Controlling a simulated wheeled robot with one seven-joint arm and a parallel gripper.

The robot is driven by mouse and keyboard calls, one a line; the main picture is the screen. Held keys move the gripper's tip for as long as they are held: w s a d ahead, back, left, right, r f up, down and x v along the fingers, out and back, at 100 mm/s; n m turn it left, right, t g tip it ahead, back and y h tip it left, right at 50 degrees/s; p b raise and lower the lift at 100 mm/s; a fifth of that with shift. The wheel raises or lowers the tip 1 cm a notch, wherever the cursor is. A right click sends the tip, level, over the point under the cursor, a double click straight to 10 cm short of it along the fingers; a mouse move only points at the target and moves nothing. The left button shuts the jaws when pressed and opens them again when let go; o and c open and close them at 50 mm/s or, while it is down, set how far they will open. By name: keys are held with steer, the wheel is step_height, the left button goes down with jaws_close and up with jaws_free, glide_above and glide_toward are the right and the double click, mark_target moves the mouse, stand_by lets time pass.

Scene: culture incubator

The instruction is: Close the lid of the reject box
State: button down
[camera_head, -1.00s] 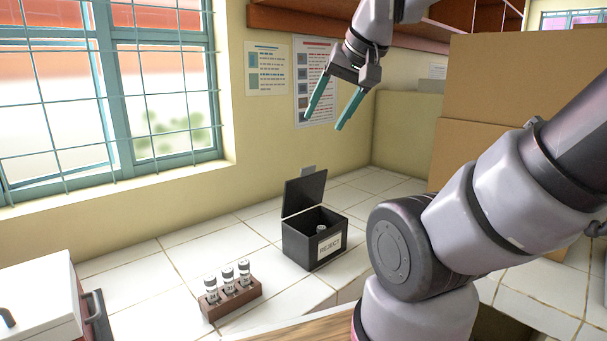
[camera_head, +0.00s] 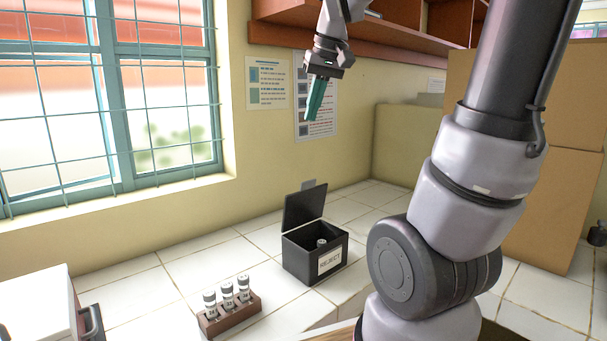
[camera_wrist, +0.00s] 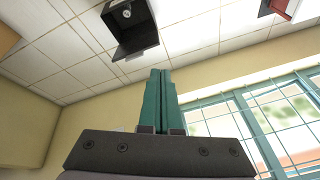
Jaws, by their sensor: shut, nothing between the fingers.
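The black reject box (camera_head: 316,258) stands on the white tiled counter with a "REJECT" label on its front. Its lid (camera_head: 304,206) is open and stands upright at the back, with a grey tab at its top. A vial (camera_head: 321,243) is inside the box. My gripper (camera_head: 314,112) is shut and empty, high above and behind the box, in front of the wall posters. In the wrist view my shut gripper (camera_wrist: 160,75) points toward the counter, and the open reject box (camera_wrist: 134,28) appears at the top, apart from the fingers.
A brown rack (camera_head: 231,314) with three vials stands left of the box. A white-topped case (camera_head: 40,302) with a dark handle is at the lower left. Cardboard boxes (camera_head: 555,205) stand at the right. A barred window (camera_head: 165,90) and a wall shelf (camera_head: 400,38) are behind.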

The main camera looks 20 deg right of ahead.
steer(key=w+d+f+n+g+h, duration=0.1)
steer(key=w+f+n+g, duration=0.3)
steer(key=w, duration=0.6)
steer(key=w+d+f+n+g+h, duration=0.1)
steer(key=w+f, duration=0.4)
steer(key=w, duration=0.5)
steer(key=s+d+f, duration=0.1)
steer(key=s+f, duration=0.3)
steer(key=f, duration=0.6)
steer(key=shift+s+d+f, duration=0.15)
steer(key=shift+s+f, duration=0.05)
steer(key=shift+f, duration=0.2)
steer(key=shift+s, duration=0.1)
